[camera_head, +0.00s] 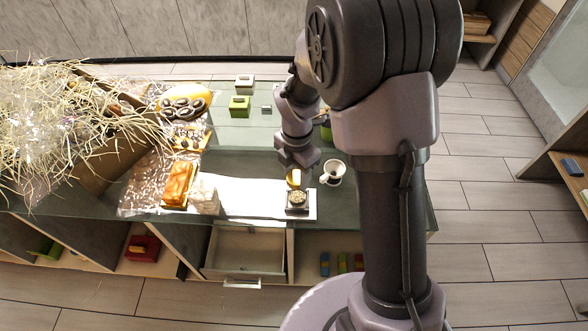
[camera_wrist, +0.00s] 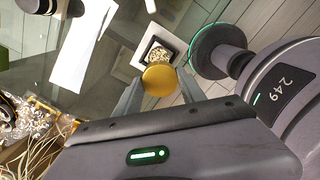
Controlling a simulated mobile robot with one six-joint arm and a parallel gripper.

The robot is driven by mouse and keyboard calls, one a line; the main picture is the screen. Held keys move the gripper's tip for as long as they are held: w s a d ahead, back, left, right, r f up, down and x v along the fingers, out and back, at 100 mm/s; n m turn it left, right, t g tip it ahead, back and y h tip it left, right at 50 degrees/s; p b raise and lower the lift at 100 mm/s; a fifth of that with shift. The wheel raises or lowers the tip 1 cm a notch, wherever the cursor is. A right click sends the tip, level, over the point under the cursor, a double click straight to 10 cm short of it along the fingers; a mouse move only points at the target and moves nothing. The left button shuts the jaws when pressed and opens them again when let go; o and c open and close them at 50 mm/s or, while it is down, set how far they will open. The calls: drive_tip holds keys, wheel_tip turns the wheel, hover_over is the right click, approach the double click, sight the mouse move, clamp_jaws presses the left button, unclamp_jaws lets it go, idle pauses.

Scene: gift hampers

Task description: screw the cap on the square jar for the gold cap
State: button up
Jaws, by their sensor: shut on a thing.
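The gold cap (camera_head: 293,180) is held between the fingertips of my gripper (camera_head: 296,163), just above and behind the square jar. The jar (camera_head: 297,207) is dark-sided with an open top and pale, grainy contents, and it stands at the right end of a white sheet. In the wrist view, the round gold cap (camera_wrist: 160,80) sits between both fingers of my gripper (camera_wrist: 160,90). The square jar (camera_wrist: 147,48) shows beyond it, partly covered by the cap. The cap appears apart from the jar's mouth.
A white cup (camera_head: 333,172) stands close to the right of the jar. The white sheet (camera_head: 245,198) is mostly bare. A wrapped orange package (camera_head: 179,185) and a straw-filled hamper (camera_head: 105,165) lie left. Green (camera_head: 239,106) and white (camera_head: 244,84) boxes stand at the back. A drawer (camera_head: 246,250) is open below.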

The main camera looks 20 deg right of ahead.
drive_tip(key=shift+w+d+f, duration=0.1)
drive_tip(key=shift+w+d, duration=0.2)
drive_tip(key=shift+d, duration=0.05)
drive_tip(key=shift+f+b, duration=1.35)
drive_tip(key=shift+f, duration=1)
drive_tip(key=shift+f+b, duration=0.5)
drive_tip(key=shift+f, duration=0.6)
